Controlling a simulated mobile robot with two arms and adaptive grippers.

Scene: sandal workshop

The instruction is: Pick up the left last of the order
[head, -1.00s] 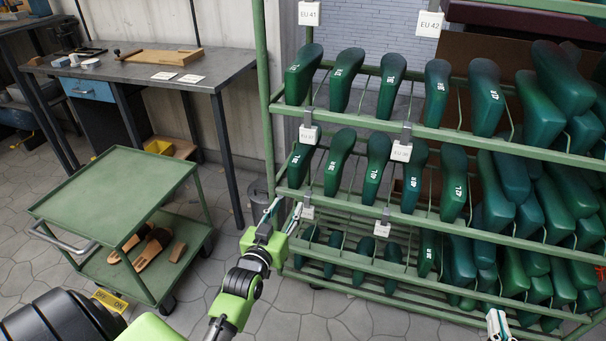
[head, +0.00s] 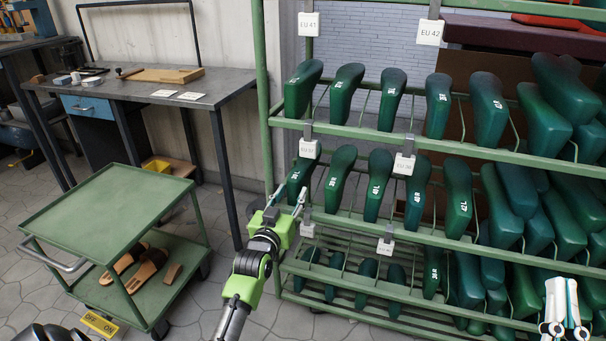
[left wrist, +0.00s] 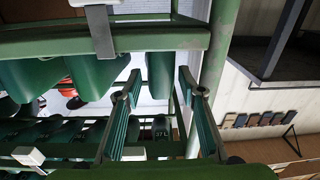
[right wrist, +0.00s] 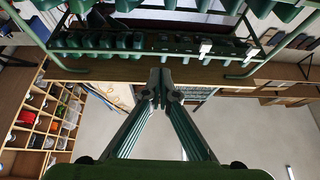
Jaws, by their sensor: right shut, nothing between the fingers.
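Green shoe lasts with white size marks hang in rows on a green rack (head: 262,60). My left gripper (head: 287,196) is open, with its fingertips in front of the leftmost middle-row last (head: 300,172), which it does not hold. In the left wrist view my left gripper (left wrist: 158,85) has its fingers spread, with a green last (left wrist: 160,76) beyond the gap and a mark like "37 L" lower down. I cannot tell whether a finger touches a last. My right gripper (head: 562,285) is low at the right; the right wrist view shows its fingertips (right wrist: 160,85) together and empty.
White tags such as EU 41 (head: 309,24) and EU 42 (head: 430,32) hang from the rack rails. A green cart (head: 110,205) with brown sandal parts on its lower shelf stands at left. A grey workbench (head: 215,90) is behind it. Floor is clear between cart and rack.

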